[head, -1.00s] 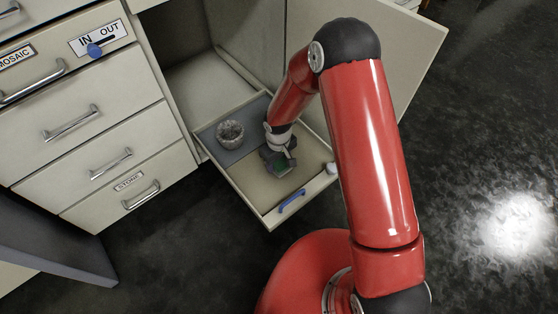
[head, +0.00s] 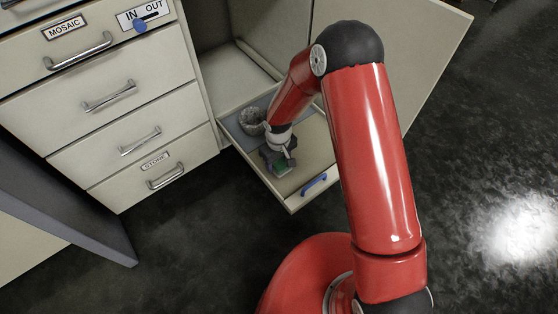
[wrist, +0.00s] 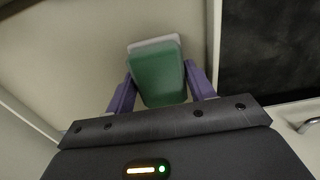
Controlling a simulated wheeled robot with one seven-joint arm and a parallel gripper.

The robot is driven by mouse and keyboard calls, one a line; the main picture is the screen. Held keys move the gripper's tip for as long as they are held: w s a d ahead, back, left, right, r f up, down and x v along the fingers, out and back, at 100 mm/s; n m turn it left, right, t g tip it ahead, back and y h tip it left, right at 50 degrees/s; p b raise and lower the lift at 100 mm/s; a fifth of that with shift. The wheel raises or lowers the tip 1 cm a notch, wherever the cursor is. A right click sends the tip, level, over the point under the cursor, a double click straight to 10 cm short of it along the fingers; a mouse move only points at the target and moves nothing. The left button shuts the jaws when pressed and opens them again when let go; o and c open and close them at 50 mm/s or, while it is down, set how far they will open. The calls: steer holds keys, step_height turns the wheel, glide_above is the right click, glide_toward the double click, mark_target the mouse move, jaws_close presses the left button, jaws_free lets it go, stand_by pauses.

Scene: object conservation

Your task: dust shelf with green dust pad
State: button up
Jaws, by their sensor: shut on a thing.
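The pull-out shelf (head: 311,146) sticks out of the open cabinet, with a beige surface and a blue handle (head: 314,184) on its front. My gripper (head: 279,161) is low over the shelf's left side near the front. It is shut on the green dust pad (wrist: 160,78), which has a pale grey layer along its far edge. The two purple fingers grip the pad's sides in the wrist view. The pad also shows below the gripper in the head view (head: 283,169). I cannot tell whether it touches the shelf. My arm hides the shelf's right part.
A grey textured bowl (head: 252,120) stands on the blue-grey section at the shelf's back left. A drawer unit (head: 105,115) stands left, the cabinet's open door (head: 405,55) right. Dark floor (head: 200,250) is free in front.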

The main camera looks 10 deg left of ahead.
steer(key=shift+r+p, duration=2.2)
steer(key=shift+r, duration=1.95)
